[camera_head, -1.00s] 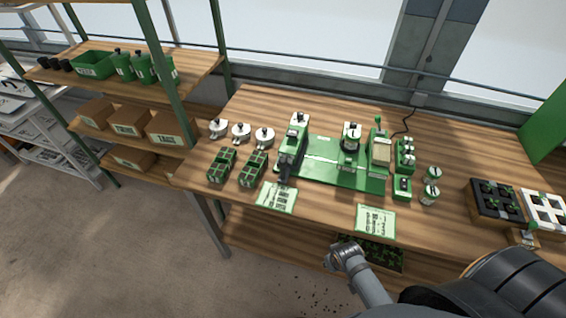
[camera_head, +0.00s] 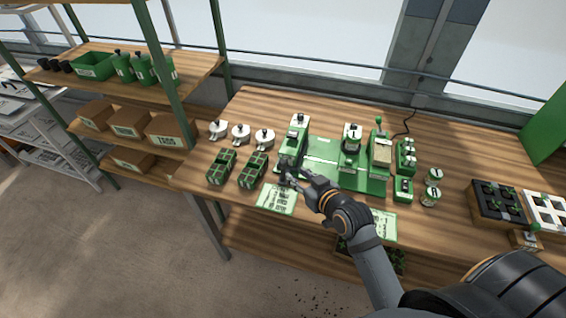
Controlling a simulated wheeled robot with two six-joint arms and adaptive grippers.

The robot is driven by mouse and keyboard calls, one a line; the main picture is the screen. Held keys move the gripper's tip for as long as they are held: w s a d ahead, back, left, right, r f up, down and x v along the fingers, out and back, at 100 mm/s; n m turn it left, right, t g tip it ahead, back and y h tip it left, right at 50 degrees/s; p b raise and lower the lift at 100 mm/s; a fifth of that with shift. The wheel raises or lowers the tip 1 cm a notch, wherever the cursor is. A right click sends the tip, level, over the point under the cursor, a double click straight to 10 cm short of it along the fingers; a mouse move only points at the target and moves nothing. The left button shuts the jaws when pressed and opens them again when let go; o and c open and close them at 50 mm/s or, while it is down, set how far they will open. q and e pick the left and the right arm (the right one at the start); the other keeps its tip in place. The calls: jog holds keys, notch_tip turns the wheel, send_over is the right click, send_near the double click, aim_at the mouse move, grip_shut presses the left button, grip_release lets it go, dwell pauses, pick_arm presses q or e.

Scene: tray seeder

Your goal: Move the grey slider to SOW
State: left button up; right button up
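The tray seeder, a green machine with a flat green bed (camera_head: 322,150), stands on the wooden bench. A green and white upright unit (camera_head: 293,138) rises at its left end. The grey slider and its SOW mark are too small to make out; the dark front of the left unit is partly covered by my gripper. My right gripper (camera_head: 287,178) reaches in from the lower right, with its fingertips close to the front of that unit and above the card. Its finger gap is too small to read, and contact is unclear. My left gripper is out of view.
A printed card (camera_head: 276,199) lies in front of the machine; a second card (camera_head: 384,224) is partly behind my arm. Green cell blocks (camera_head: 221,166) and white round parts (camera_head: 240,133) stand left. Small jars (camera_head: 430,196) and a black plant tray (camera_head: 497,220) stand right.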

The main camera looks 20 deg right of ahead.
aim_at(285, 164)
jog(key=p+x, duration=0.1)
jog(key=x, duration=0.9)
jog(key=shift+w+p, duration=0.35)
jog(key=shift+w, duration=0.05)
grip_shut()
